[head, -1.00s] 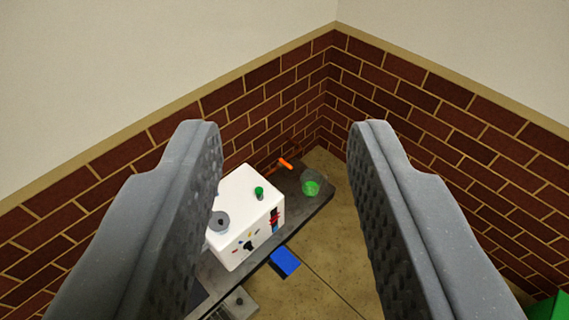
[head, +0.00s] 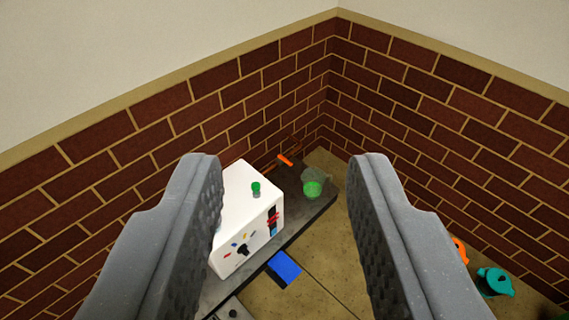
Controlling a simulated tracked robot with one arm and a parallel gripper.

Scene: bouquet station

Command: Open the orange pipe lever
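The orange pipe lever (head: 285,160) is a small orange bar by the brick wall, behind the white box and near the room corner. It looks tilted, and the pipe around it is too dark and small to make out well. My gripper (head: 275,160) is wide open and empty, with one grey finger on the left and one on the right of the picture. The lever shows between the fingers but lies well beyond them, apart from both.
A white box (head: 240,205) with a green knob (head: 256,187) stands on a dark bench (head: 292,228). A green cup (head: 313,187) stands near the bench's far end. A teal object (head: 495,282) and an orange object (head: 459,250) are at lower right.

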